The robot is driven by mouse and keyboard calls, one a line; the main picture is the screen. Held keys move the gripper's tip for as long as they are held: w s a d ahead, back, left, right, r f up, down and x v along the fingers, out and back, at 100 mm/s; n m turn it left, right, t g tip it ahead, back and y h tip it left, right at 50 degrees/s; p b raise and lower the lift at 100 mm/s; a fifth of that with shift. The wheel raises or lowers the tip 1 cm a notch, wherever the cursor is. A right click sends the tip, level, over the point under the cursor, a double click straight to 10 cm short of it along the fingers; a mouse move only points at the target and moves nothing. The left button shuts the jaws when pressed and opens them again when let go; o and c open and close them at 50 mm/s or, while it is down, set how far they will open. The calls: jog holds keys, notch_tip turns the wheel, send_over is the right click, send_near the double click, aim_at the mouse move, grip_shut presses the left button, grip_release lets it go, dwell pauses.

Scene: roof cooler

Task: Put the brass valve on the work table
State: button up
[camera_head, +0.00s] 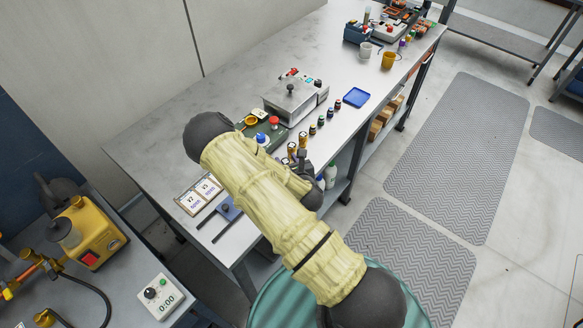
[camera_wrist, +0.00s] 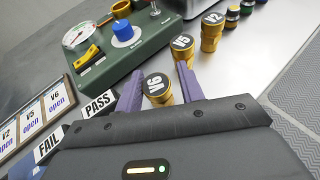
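Several brass valves stand upright in a row on the long grey table (camera_head: 150,150). In the wrist view they are the valve marked V6 (camera_wrist: 158,89), the valve marked V5 (camera_wrist: 182,49) behind it and the valve marked V2 (camera_wrist: 211,32) farther back. In the head view, small brass tops (camera_head: 302,140) show beside my gripper (camera_head: 303,160), partly hidden by my arm. In the wrist view my gripper (camera_wrist: 158,86) has its purple fingers apart, one on each side of V6, with visible gaps. I cannot tell which table is the work table.
A green test box (camera_wrist: 120,52) with a gauge and blue knob stands close to the left of the valves. Small dark bottles (camera_head: 321,121) and a blue tray (camera_head: 356,97) lie beyond. A V2, V5, V6 "open" card (camera_wrist: 30,128) lies near. Another bench (camera_head: 110,285) holds a yellow pump.

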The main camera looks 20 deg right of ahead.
jog(key=shift+s+r, duration=0.1)
jog(key=shift+s, duration=0.25)
jog(key=v, duration=0.6)
jog(key=shift+w+r, duration=0.15)
jog(key=shift+r, duration=0.15)
jog(key=p+v, duration=0.3)
jog(key=p, duration=0.3)
jog(key=shift+s+d+r, duration=0.1)
jog(key=shift+s, duration=0.3)
jog(key=shift+p+v, duration=0.75)
jog(key=shift+p, duration=0.15)
